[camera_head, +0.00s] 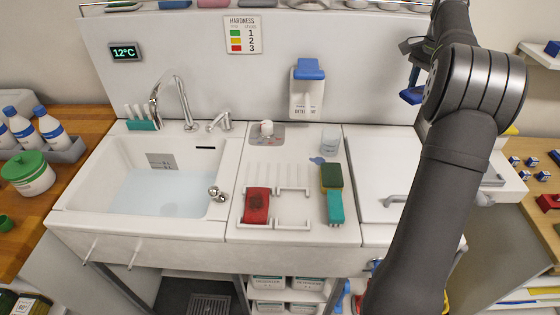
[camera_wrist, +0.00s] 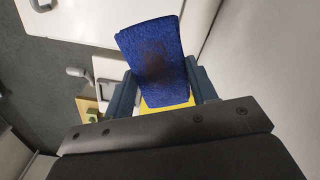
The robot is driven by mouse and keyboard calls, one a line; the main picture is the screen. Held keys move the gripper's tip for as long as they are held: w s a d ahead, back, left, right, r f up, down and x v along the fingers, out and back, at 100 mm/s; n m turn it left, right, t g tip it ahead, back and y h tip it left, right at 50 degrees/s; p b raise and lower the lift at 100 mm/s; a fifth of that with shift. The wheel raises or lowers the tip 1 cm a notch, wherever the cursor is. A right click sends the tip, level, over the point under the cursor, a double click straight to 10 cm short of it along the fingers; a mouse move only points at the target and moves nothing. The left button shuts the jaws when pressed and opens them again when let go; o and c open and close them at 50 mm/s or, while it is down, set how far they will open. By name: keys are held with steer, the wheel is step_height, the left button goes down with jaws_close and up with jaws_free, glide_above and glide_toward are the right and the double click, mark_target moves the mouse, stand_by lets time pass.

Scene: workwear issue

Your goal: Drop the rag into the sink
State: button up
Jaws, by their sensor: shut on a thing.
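In the head view the rag (camera_head: 411,95) shows as a small blue patch below my gripper (camera_head: 413,80), at the upper right, partly hidden by my arm. It hangs in the air, well right of the sink. The white sink (camera_head: 140,226) is on the left and holds pale blue water (camera_head: 165,192).
A sponge (camera_head: 331,176), a teal brush (camera_head: 335,207) and a clear cup (camera_head: 329,142) stand nearby. The tap (camera_head: 182,100) rises behind the sink. Bottles (camera_head: 50,130) stand at the left.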

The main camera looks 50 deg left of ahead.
steer(key=s+a+r+m, duration=0.1)
steer(key=s+a+r, duration=0.45)
steer(key=a, duration=0.25)
steer(key=s+a+r+m, duration=0.1)
steer(key=s+a+r, duration=0.3)
steer(key=s+a, duration=0.3)
steer(key=s+a+f, duration=0.1)
steer(key=s+a, duration=1.2)
steer(key=a, duration=0.2)
steer(key=s+a+f+n, duration=0.1)
steer(key=s+a, duration=0.3)
steer(key=s, duration=1)
steer(key=s+a, duration=0.5)
steer(key=s, duration=0.8)
steer(key=s+a+f+n, duration=0.1)
steer(key=s+a, duration=0.3)
steer(key=s, duration=1)
step_height(320, 180, down, 26)
steer(key=w+n, duration=0.2)
steer(key=n, duration=0.1)
steer(key=shift+w+r+n, duration=0.25)
steer(key=shift+n, duration=0.05)
steer(key=o, duration=1.1)
steer(key=shift+c, duration=0.2)
